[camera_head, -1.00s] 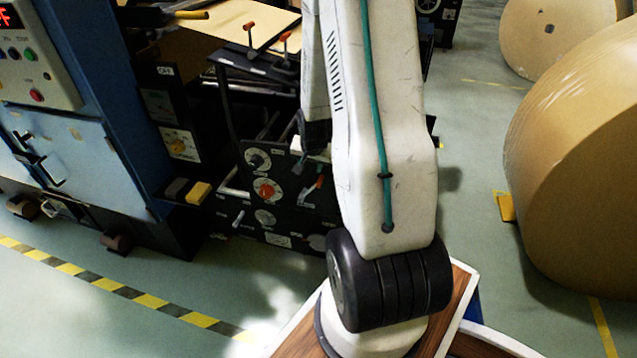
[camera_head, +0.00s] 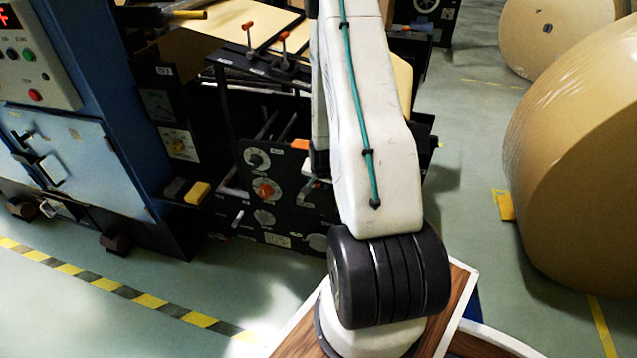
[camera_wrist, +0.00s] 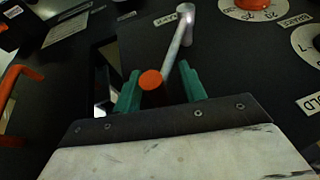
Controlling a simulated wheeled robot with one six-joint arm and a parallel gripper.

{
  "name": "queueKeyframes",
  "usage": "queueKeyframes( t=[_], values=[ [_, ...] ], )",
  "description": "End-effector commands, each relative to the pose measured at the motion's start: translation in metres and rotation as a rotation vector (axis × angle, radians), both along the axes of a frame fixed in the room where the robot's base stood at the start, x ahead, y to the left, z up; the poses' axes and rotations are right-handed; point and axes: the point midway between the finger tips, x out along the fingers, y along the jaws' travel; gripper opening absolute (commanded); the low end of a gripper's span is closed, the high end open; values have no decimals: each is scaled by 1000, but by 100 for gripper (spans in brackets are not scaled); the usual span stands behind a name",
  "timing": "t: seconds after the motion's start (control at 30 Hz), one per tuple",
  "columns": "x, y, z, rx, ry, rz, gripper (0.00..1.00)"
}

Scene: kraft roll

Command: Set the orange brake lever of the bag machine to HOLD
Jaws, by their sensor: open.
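In the wrist view, a lever with a round orange end (camera_wrist: 150,80) and a grey metal rod runs up to a pivot on the black panel. My gripper (camera_wrist: 158,88) has green fingers, which are open, one on each side of the lever near its orange end. I cannot tell whether either finger touches it. A white label, cut off at the right edge, seems to read HOLD (camera_wrist: 309,103). My gripper is hidden there behind the arm.
The panel also carries round dials, one with an orange knob (camera_head: 265,189). Two orange-tipped levers (camera_head: 283,37) stand above it. An orange bar (camera_wrist: 18,82) is at the wrist view's left.

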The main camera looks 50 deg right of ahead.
Motion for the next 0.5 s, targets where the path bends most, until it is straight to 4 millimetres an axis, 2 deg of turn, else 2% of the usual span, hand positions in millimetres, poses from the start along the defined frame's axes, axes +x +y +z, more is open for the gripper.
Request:
queueKeyframes(
  t=[0.2, 0.33, 0.37, 0.5],
  values=[
    [0, 0, 0, 0, 0, 0, 41],
    [0, 0, 0, 0, 0, 0, 5],
    [0, 0, 0, 1, 0, 0, 0],
    [1, 1, 0, 1, 2, 1, 0]
  ],
)
